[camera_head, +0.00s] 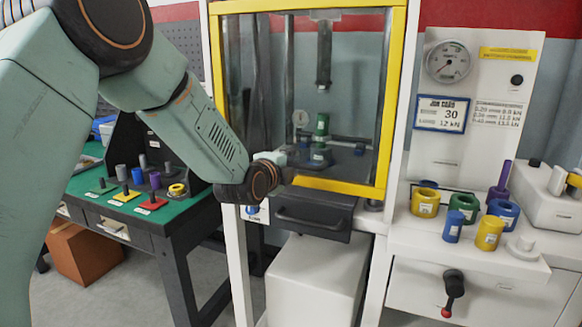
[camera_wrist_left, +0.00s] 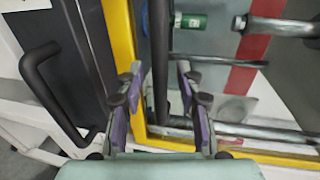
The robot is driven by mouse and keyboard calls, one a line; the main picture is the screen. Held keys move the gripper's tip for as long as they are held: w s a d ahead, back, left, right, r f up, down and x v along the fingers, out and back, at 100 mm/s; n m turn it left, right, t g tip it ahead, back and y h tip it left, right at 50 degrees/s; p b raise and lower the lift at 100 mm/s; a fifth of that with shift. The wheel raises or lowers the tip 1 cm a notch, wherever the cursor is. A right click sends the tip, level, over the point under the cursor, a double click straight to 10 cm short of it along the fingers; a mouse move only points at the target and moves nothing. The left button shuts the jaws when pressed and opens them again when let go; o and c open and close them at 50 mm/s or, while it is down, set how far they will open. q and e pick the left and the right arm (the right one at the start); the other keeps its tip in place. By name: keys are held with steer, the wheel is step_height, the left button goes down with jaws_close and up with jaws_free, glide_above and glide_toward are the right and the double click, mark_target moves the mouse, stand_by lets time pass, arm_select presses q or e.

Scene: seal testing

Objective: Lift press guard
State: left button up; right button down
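The press guard (camera_head: 340,186) is a clear panel in a yellow frame on the front of the press. It is down, covering the opening. In the wrist view its yellow lower edge (camera_wrist_left: 122,32) runs upright beside my left gripper. My left gripper (camera_wrist_left: 158,88) is open, with two purple-padded fingers apart. A dark bar (camera_wrist_left: 159,55) shows between the fingers, with gaps on both sides; I cannot tell whether it lies within their reach. In the head view the left gripper (camera_head: 281,163) is at the guard's lower left, its fingers mostly hidden. My right gripper is not in view.
A black drawer handle (camera_head: 312,220) sticks out below the guard. Behind the panel is a green part (camera_head: 321,124) under the press ram (camera_head: 324,50). Coloured rings and cylinders stand on the white right bench (camera_head: 415,240). A green-topped table (camera_head: 95,200) is at left.

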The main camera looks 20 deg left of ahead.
arm_select(q)
steer(key=shift+w, duration=0.35)
jaws_close()
steer(key=shift+w+f, duration=0.15)
steer(key=shift+f, duration=0.05)
stand_by(0.6)
